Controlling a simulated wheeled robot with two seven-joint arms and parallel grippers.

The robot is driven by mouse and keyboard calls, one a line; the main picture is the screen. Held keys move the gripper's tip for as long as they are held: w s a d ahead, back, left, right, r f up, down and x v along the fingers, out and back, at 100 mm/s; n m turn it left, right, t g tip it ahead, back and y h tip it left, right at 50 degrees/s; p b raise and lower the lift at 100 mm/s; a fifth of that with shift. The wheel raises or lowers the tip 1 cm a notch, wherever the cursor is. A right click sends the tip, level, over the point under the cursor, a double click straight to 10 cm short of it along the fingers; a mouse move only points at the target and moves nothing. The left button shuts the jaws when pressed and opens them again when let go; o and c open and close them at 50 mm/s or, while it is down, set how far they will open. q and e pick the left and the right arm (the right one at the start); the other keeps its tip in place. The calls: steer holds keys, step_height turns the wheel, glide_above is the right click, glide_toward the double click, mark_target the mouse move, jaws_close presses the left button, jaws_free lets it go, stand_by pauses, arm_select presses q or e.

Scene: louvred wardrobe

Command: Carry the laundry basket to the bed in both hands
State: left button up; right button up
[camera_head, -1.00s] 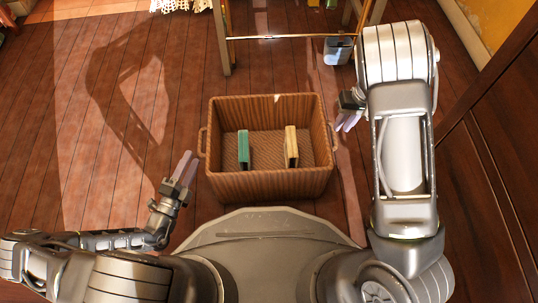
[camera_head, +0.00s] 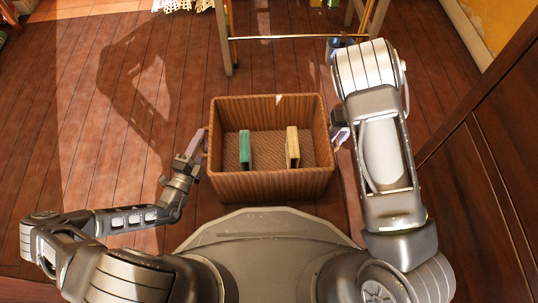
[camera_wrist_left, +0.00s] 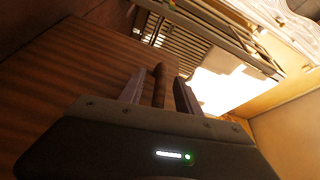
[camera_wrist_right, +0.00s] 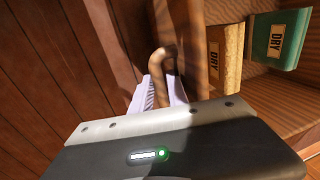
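The brown woven laundry basket (camera_head: 270,186) stands on the floor in front of me. It holds a green box (camera_head: 244,149) and a tan box (camera_head: 292,147); the right wrist view reads "DRY" on both. My left gripper (camera_head: 200,146) is at the basket's left side. In the left wrist view its open fingers stand on either side of the left handle (camera_wrist_left: 158,86), with gaps visible. My right gripper (camera_head: 340,136) is at the basket's right side, partly hidden by my arm. In the right wrist view its fingers straddle the right handle (camera_wrist_right: 161,62) and look open. No bed is identifiable.
A wooden frame with a metal rail (camera_head: 292,37) stands beyond the basket. Dark wooden panelling (camera_head: 490,165) rises close on the right. The plank floor (camera_head: 110,130) to the left is clear.

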arm_select(q)
steer(key=c, duration=0.5)
arm_select(e)
jaws_close()
arm_select(q)
jaws_close()
stand_by(0.4)
steer(key=shift+r, duration=0.2)
arm_select(e)
steer(key=shift+r, duration=0.2)
